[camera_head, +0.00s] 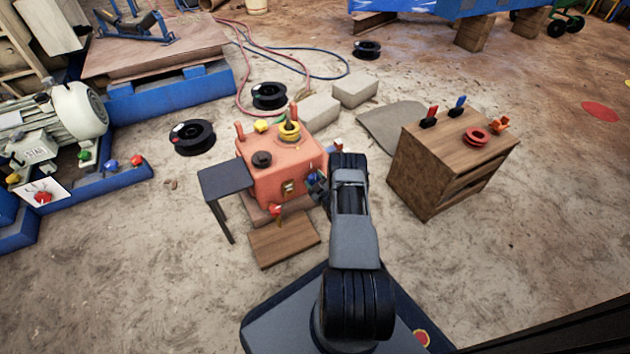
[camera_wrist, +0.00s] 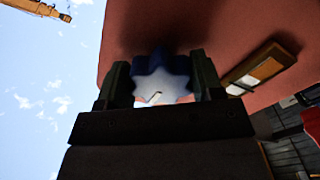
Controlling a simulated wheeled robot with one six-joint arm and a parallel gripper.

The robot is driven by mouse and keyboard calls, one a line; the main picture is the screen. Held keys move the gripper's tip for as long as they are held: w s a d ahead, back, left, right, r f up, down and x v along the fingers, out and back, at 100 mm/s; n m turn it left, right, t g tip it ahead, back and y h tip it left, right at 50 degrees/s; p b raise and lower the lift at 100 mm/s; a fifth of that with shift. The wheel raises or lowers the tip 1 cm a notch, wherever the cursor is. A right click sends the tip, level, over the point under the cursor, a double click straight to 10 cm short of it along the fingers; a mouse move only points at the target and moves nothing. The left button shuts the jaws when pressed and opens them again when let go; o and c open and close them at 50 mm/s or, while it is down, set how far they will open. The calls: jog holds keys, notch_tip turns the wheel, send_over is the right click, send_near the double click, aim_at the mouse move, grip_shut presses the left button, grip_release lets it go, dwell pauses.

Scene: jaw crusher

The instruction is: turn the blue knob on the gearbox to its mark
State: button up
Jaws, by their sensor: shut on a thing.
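The gearbox (camera_head: 284,170) is an orange-red housing standing on the ground at the middle of the head view. Its red face (camera_wrist: 215,30) fills much of the wrist view. The blue knob (camera_wrist: 163,80) is star-shaped with a short pale line on its front. My gripper (camera_wrist: 163,85) has one dark finger on each side of the knob and is shut on it. In the head view my gripper (camera_head: 318,184) is at the gearbox's right-hand side, and the knob is mostly hidden there. I cannot make out a mark beside the knob.
A wooden crate (camera_head: 425,170) with coloured handles and a red ring stands to the right. A small dark table (camera_head: 225,178) is left of the gearbox, with a wooden board (camera_head: 284,240) in front. Black spools (camera_head: 192,137) lie behind left. Open ground lies between my arm and the crate.

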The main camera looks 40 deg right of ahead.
jog(key=shift+s, duration=0.1)
jog(key=o, duration=0.9)
